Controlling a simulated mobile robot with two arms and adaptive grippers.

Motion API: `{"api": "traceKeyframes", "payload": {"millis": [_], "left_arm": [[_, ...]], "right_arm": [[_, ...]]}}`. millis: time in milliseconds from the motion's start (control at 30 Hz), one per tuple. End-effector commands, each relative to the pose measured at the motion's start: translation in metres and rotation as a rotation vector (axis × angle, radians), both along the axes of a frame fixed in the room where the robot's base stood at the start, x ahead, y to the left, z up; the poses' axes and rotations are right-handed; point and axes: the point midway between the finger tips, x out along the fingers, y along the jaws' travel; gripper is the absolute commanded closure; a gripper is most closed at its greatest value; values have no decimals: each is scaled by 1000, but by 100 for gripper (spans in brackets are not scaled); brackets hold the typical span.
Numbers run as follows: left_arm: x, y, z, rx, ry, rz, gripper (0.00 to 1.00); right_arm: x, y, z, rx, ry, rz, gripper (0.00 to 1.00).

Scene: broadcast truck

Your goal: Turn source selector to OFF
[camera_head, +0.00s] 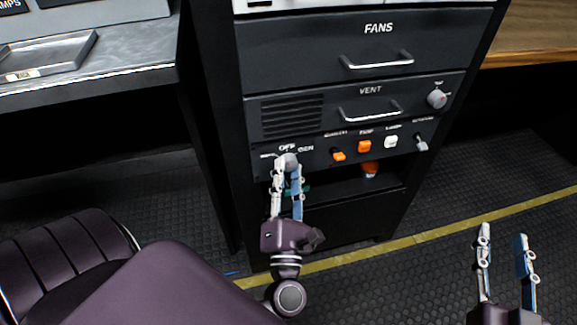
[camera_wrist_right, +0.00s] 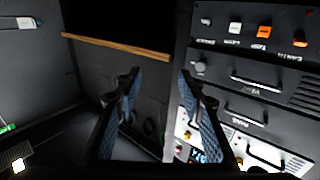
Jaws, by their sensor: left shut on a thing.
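The source selector (camera_head: 290,160) is a grey knob on the rack's lower panel, under the printed word OFF, with GEN printed to its right. My left gripper (camera_head: 286,168) is at the selector, its fingers on either side of the knob and shut on it. The fingers partly hide the knob, so its exact pointing direction is hard to tell. My right gripper (camera_head: 504,240) is open and empty at the lower right, well away from the rack. Its open fingers also show in the right wrist view (camera_wrist_right: 160,85).
Orange switches (camera_head: 364,147), a white switch (camera_head: 391,142) and a metal toggle (camera_head: 421,143) sit right of the selector. Above are the VENT drawer handle (camera_head: 370,112), a round knob (camera_head: 437,99) and the FANS drawer (camera_head: 378,62).

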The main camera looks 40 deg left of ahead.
Motion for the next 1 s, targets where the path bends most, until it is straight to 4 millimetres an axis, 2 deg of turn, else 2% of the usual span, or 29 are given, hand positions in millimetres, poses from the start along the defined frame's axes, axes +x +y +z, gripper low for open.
{"api": "traceKeyframes", "payload": {"millis": [167,267,367,500,700,800,1000], "left_arm": [[-1,0,3,39,49,-1,97],[-1,0,3,61,74,0,97],[-1,0,3,81,100,-1,97],[-1,0,3,110,135,-1,97],[-2,1,3,148,179,-1,97],[-2,1,3,164,196,-1,97],[-2,1,3,187,222,-1,97]], "right_arm": [[-14,-13,-62,-74,294,-20,64],[-32,-22,-96,-114,461,-31,64],[-57,-33,-128,-153,629,-42,64],[-101,-48,-163,-203,861,-57,64],[-171,-71,-193,-264,1161,-77,64],[-199,-78,-198,-285,1268,-84,64],[-195,-77,-190,-281,1253,-83,64]]}}
